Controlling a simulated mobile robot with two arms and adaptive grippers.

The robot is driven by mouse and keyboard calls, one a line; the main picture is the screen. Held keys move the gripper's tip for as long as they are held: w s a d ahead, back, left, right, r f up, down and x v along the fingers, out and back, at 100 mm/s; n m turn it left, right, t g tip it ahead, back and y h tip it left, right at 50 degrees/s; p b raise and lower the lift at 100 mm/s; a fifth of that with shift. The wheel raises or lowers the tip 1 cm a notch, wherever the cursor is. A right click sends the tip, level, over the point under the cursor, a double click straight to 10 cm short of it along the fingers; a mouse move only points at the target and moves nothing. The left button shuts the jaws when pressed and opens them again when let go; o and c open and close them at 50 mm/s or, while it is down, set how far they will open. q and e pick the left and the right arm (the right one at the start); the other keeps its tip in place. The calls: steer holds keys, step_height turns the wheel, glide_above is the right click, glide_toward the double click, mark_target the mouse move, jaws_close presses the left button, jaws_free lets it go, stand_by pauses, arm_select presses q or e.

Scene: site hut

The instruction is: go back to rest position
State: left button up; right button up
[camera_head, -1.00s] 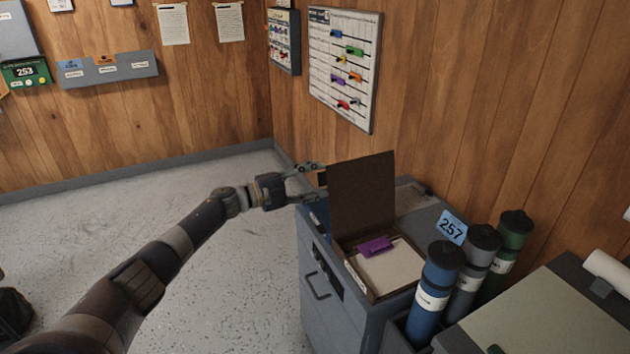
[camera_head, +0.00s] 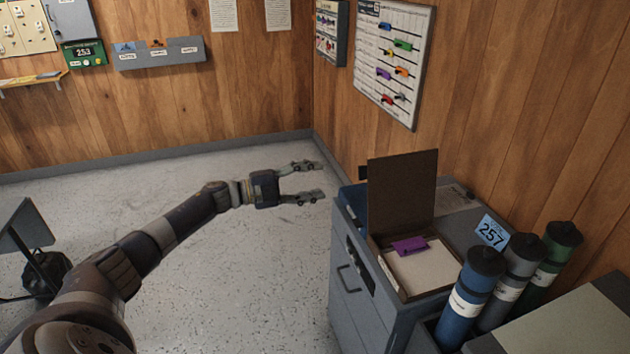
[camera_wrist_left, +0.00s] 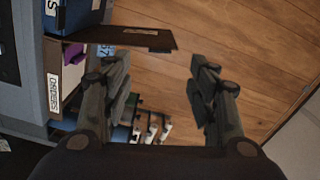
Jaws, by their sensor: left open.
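My left gripper (camera_head: 312,181) is open and empty in the head view, left of the grey cabinet and above the floor. In the left wrist view my left gripper (camera_wrist_left: 162,75) shows its two fingers spread with nothing between them. An open brown box (camera_head: 401,200) with its lid up stands on the cabinet (camera_head: 350,290); a purple clip (camera_head: 410,245) lies on the pale sheet inside. The box lid also shows in the left wrist view (camera_wrist_left: 125,38). My right gripper is not in view.
A board with coloured clips (camera_head: 395,62) hangs on the wood wall. The floor (camera_head: 240,270) left of the cabinet is clear.

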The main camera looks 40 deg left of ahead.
arm_select(q)
steer(key=shift+f, duration=0.1)
step_height(320, 180, down, 22)
steer(key=s+f+n+t+y, duration=0.1)
steer(key=s+n+y, duration=0.1)
steer(key=n+y, duration=0.55)
steer(key=s+d+f+n+g+y, duration=0.15)
steer(key=s+f+n, duration=0.25)
steer(key=s+f, duration=0.45)
steer(key=s+d+f+n+g+y, duration=0.1)
steer(key=s+f+n+g+y, duration=0.3)
steer(key=f, duration=0.8)
steer(key=s+d+f+n+g+h, duration=0.15)
steer(key=s+d+f, duration=0.25)
steer(key=s+f, duration=0.45)
steer(key=s+d+f+n+g, duration=0.1)
steer(key=s+d+f+g, duration=0.15)
steer(key=s+f, duration=0.65)
steer(key=s+d+g, duration=0.1)
steer(key=s+d, duration=0.2)
steer(key=s, duration=0.5)
steer(key=s+d+f+n+g, duration=0.1)
steer(key=s+d, duration=0.3)
steer(key=s, duration=0.4)
steer(key=s+d+f+n+g, duration=0.1)
steer(key=s+d+g, duration=0.1)
steer(key=s, duration=0.6)
steer(key=shift+d+f+g, duration=0.25)
steer(key=shift+d+g, duration=0.1)
steer(key=shift+d, duration=0.45)
